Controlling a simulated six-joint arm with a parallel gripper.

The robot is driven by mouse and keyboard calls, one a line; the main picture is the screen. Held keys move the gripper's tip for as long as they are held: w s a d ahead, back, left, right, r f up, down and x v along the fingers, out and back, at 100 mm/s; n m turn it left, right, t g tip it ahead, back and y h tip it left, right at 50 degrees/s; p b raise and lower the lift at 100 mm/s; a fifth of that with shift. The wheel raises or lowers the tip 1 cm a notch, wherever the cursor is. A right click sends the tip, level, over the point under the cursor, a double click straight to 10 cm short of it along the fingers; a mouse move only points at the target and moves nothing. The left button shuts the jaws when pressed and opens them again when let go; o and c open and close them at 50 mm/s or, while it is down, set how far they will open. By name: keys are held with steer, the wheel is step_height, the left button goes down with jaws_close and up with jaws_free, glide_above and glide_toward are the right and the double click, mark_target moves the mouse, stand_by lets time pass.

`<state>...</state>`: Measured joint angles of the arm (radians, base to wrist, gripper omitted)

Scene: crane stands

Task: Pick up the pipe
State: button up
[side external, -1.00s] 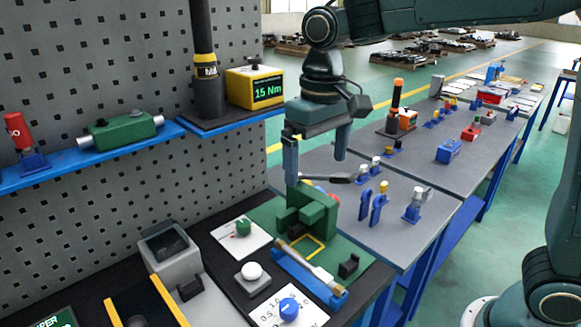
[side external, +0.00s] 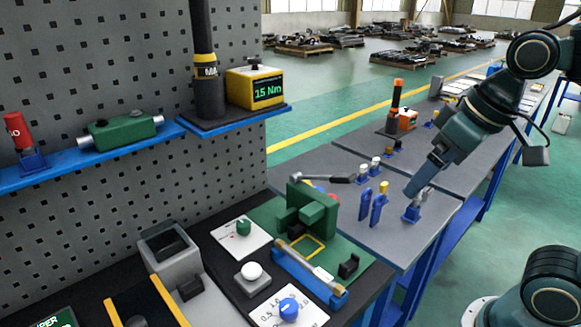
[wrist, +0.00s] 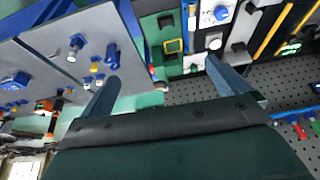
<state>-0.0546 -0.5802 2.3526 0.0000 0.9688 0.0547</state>
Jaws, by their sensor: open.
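No part is plainly labelled as the pipe. The likeliest is a slim pale rod (side external: 308,266), lying in a blue cradle (side external: 335,300) beside the green fixture (side external: 318,213); the rod also shows at the top of the wrist view (wrist: 192,9). My gripper (side external: 412,192) is at the right in the side view, tilted over the grey bench, well away from the rod. It appears close to a small blue holder with a grey top (side external: 414,211); I cannot tell the exact gap. In the wrist view my gripper (wrist: 160,70) has its fingers wide apart with nothing between them.
Blue clips (side external: 378,208) and small blue holders stand on the grey bench (side external: 400,245). A white button (side external: 252,271) and a blue dial (side external: 289,308) lie near the cradle. A perforated wall (side external: 90,60) with a blue shelf (side external: 60,171) bounds the left.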

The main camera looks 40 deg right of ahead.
steer(key=shift+t, duration=0.5)
steer(key=s+f, duration=0.1)
steer(key=s+d+f, duration=0.1)
steer(key=s, duration=0.1)
steer(key=shift+s+d, duration=0.1)
steer(key=shift+s, duration=0.1)
steer(key=c, duration=1.3)
steer(key=g, duration=0.6)
glide_above(318, 271)
step_height(318, 271, down, 9)
steer(key=shift+f, duration=4.5)
